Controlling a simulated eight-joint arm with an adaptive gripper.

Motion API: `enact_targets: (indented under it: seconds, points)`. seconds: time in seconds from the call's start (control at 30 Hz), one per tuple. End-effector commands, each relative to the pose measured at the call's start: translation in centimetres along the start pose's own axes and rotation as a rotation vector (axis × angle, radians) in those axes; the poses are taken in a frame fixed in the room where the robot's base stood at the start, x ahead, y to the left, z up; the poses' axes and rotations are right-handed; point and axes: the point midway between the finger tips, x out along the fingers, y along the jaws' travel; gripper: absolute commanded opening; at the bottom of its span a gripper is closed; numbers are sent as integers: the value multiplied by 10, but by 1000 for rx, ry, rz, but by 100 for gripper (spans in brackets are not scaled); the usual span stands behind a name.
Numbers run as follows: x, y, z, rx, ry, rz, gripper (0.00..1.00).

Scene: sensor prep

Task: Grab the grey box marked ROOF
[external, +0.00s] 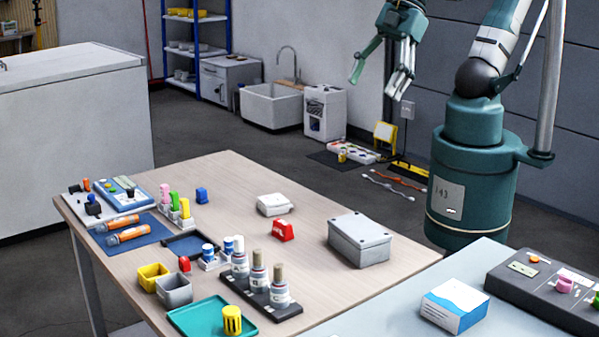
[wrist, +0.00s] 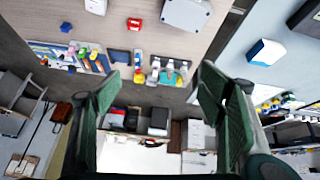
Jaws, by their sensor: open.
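A grey lidded box (external: 360,241) with corner screws sits on the right part of the wooden table. A smaller pale grey box (external: 274,204) lies further back and left on the same table. I cannot read the word ROOF on either. In the wrist view the larger grey box (wrist: 187,14) is at the top edge, partly cut off, and the smaller pale box (wrist: 96,6) is at the top left. My gripper (external: 379,79) is open and empty, high above and behind the table, well apart from both boxes. Its spread fingers (wrist: 160,78) show in the wrist view.
A red block (external: 281,231) stands between the two boxes. A rack of several bottles (external: 262,300), a teal tray (external: 205,325) and small bins (external: 175,291) are nearer the front. A blue-white carton (external: 454,306) sits on the adjoining pale table.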

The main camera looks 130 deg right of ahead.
Motion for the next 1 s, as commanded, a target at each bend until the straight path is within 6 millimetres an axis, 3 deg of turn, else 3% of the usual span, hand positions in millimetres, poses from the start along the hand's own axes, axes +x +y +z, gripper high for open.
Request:
enact_targets:
  seconds: [0.5, 1.0]
  points:
    - [56, 48, -10, -273, -130, 1, 69]
    - [118, 98, -7, -532, -249, -51, 69]
